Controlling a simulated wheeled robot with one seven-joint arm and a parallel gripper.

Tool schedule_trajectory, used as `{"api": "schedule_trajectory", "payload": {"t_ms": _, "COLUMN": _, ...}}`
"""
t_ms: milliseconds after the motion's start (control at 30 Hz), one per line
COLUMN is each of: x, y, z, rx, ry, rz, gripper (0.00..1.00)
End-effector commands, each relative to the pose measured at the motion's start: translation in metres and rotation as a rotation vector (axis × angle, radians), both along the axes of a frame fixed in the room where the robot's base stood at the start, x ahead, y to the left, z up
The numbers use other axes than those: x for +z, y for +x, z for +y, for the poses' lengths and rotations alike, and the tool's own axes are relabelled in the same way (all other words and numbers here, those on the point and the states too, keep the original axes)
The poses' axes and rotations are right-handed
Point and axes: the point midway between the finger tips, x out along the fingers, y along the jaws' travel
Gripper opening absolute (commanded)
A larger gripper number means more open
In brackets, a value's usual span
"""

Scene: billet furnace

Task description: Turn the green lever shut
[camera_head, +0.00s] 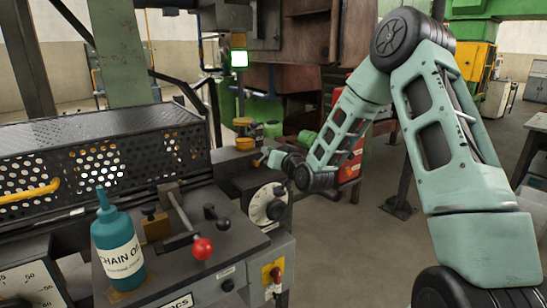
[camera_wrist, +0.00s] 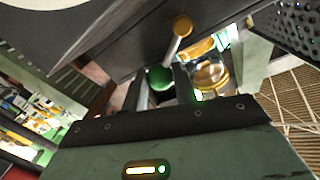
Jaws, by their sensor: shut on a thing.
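The green lever's round green knob (camera_wrist: 160,77) shows in the wrist view, between the two fingers of my gripper (camera_wrist: 163,90). My gripper is shut on it. In the head view my gripper (camera_head: 263,158) is at the far end of the console, beside a brass-coloured fitting (camera_head: 245,143). There the green knob is hidden or too small to make out, and the lever's angle cannot be told.
A dial (camera_head: 268,205) sits just below my gripper. A red-knobbed lever (camera_head: 203,248), a chain oil bottle (camera_head: 118,245) and a perforated guard (camera_head: 100,160) are nearer on the left. In the wrist view a brass-ended rod (camera_wrist: 182,25) and an amber glass cup (camera_wrist: 210,75) are close to the fingers.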

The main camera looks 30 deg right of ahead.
Motion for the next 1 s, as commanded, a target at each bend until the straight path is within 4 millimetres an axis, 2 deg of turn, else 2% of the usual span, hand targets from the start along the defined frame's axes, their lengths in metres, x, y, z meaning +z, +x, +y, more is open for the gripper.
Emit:
{"api": "schedule_trajectory", "payload": {"t_ms": 500, "x": -0.021, "y": 0.000, "z": -0.011, "rx": -0.002, "ry": 0.398, "rz": 0.012, "gripper": 0.00}}
{"api": "schedule_trajectory", "payload": {"t_ms": 1000, "x": -0.027, "y": 0.000, "z": -0.012, "rx": -0.001, "ry": 0.516, "rz": 0.018, "gripper": 0.00}}
